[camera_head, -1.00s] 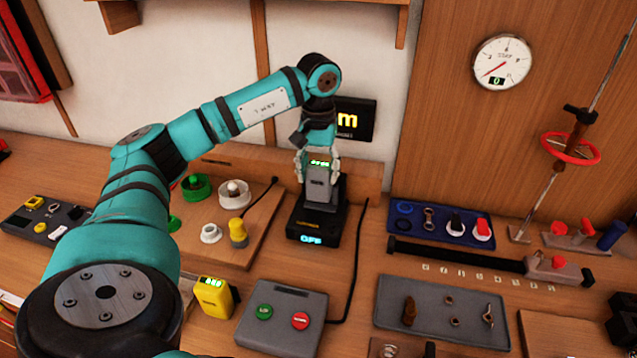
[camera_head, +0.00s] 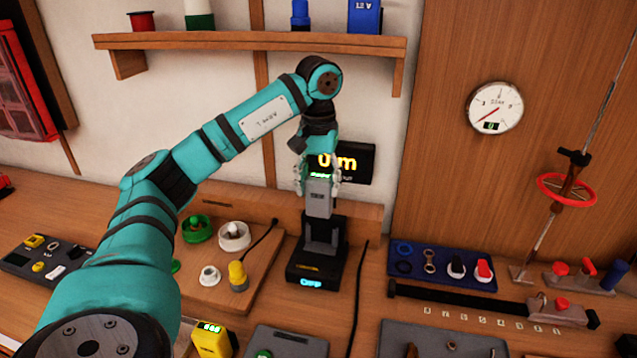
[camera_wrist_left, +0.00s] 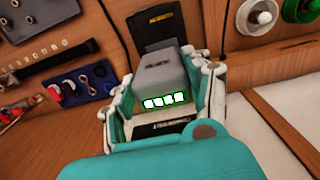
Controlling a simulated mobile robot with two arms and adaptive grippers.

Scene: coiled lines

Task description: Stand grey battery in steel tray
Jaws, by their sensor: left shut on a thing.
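The grey battery (camera_head: 318,200) is upright in my left gripper (camera_head: 319,188), which is shut on it. Its green lights show at its upper end, and it shows in the left wrist view (camera_wrist_left: 163,72) between the fingers. It hangs over the black charger (camera_head: 316,268), whose front display is lit. I cannot tell whether its lower end is fully clear of the charger. The grey steel tray (camera_head: 425,333) is at the bottom right, cut off by the frame, with small parts in it. My right gripper is not in view.
A black cable (camera_head: 358,300) runs right of the charger. A yellow battery (camera_head: 211,340) and a grey button box (camera_head: 290,340) are in front. A shelf (camera_head: 250,42) is above.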

